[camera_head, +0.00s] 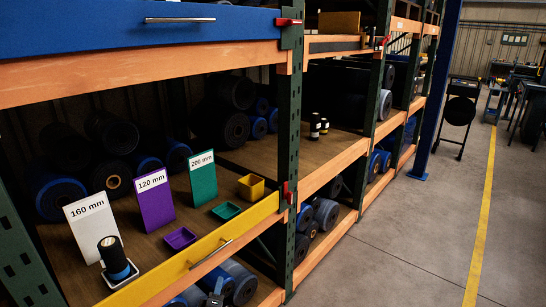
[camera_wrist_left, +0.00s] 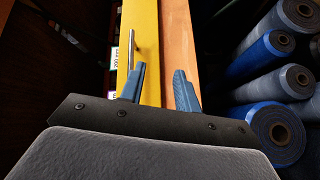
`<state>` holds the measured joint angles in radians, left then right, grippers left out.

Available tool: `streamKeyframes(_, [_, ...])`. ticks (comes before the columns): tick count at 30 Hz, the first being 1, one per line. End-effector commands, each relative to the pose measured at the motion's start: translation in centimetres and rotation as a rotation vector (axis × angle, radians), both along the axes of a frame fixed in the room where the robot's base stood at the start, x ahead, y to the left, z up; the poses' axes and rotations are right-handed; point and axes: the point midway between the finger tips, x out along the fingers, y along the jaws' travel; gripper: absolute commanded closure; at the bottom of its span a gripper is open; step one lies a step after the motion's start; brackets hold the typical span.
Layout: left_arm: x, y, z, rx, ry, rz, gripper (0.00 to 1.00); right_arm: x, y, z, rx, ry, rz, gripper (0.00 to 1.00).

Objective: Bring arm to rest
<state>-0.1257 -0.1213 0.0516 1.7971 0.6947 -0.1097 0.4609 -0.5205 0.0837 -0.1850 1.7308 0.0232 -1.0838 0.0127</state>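My left gripper (camera_wrist_left: 160,69) is open and empty in the left wrist view, its two blue fingers apart. Behind them run a yellow beam (camera_wrist_left: 148,25) with a metal handle (camera_wrist_left: 131,48) and an orange beam (camera_wrist_left: 178,30). In the head view, a small part of my left gripper (camera_head: 215,288) seems to show at the bottom edge, below the yellow front beam (camera_head: 215,245). Whether its fingers touch anything cannot be told. My right gripper is in neither view.
Purple (camera_head: 179,238), green (camera_head: 226,211) and yellow (camera_head: 251,187) trays sit further along the shelf. Dark rolls (camera_wrist_left: 278,132) lie below. The aisle floor (camera_head: 420,230) is clear.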

Motion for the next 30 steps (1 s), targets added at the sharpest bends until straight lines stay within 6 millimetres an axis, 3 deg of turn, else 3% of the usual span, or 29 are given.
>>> streamKeyframes(3, [-3.4, -2.5, -6.1, 0.166, 0.157, -0.122, 0.68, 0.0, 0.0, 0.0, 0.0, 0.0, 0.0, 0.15])
streamKeyframes(9, [-10.6, -5.5, -15.8, 0.437, 0.41, -0.335, 0.68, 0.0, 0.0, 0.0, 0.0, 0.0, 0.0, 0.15])
streamKeyframes(14, [-17.6, -6.5, -22.6, 0.629, 0.602, -0.508, 0.68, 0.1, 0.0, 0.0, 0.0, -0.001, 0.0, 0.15])
streamKeyframes(18, [-24.5, -6.6, -27.8, 0.785, 0.762, -0.663, 0.68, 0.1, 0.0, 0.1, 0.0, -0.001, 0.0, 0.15])
streamKeyframes(24, [-34.7, -5.6, -33.3, 0.981, 0.978, -0.882, 0.68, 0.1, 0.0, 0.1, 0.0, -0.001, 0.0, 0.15])
streamKeyframes(27, [-38.7, -4.8, -34.9, 1.051, 1.059, -0.967, 0.68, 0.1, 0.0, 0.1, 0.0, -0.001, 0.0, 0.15])
streamKeyframes(30, [-41.4, -4.3, -35.8, 1.096, 1.114, -1.026, 0.68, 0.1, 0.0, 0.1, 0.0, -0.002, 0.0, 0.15])
